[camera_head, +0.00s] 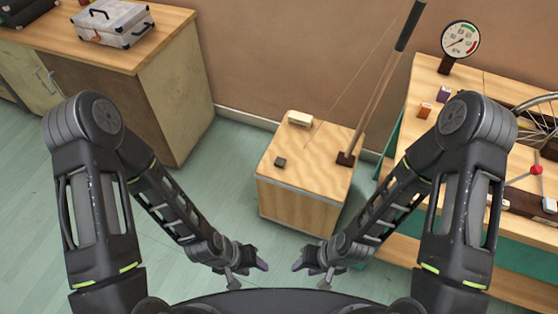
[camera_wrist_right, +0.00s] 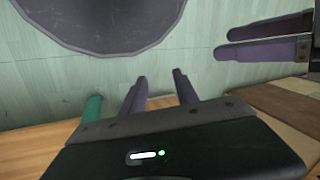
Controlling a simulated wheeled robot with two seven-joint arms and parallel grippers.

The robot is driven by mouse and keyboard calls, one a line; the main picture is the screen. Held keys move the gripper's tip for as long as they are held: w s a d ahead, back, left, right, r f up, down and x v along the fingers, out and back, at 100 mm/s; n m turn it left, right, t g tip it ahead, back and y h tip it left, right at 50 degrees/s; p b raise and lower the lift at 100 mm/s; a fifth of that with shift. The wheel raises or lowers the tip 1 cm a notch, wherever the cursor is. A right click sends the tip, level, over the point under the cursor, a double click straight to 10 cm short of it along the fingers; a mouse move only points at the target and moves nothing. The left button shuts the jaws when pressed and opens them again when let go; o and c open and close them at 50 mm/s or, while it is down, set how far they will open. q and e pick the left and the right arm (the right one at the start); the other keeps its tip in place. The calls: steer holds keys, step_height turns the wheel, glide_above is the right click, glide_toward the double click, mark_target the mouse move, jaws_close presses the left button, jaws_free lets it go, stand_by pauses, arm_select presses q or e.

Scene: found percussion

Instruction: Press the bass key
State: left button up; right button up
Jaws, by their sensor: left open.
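No key is labelled as the bass key, so I cannot tell which one it is. A wooden box (camera_head: 290,190) stands in the middle of the head view with a small dark block (camera_head: 280,162), a cream block (camera_head: 299,119) and a tilted stick (camera_head: 372,105) with a string on its top. My left gripper (camera_head: 262,266) is open and empty, in front of the box and lower in the picture. My right gripper (camera_head: 298,265) faces it, apart from the box. In the right wrist view its purple fingers (camera_wrist_right: 160,80) are spread with nothing between; the left gripper's fingers (camera_wrist_right: 232,42) show at right.
A wooden bench (camera_head: 425,150) at right bears a dial gauge (camera_head: 460,42), an orange block (camera_head: 425,110), a purple block (camera_head: 443,94), a wheel (camera_head: 543,118) and a red ball (camera_head: 536,169). A cabinet (camera_head: 150,110) at left carries a silver case (camera_head: 112,24). Green floor (camera_head: 225,185) is free between.

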jaws_close()
stand_by(0.3)
stand_by(1.4)
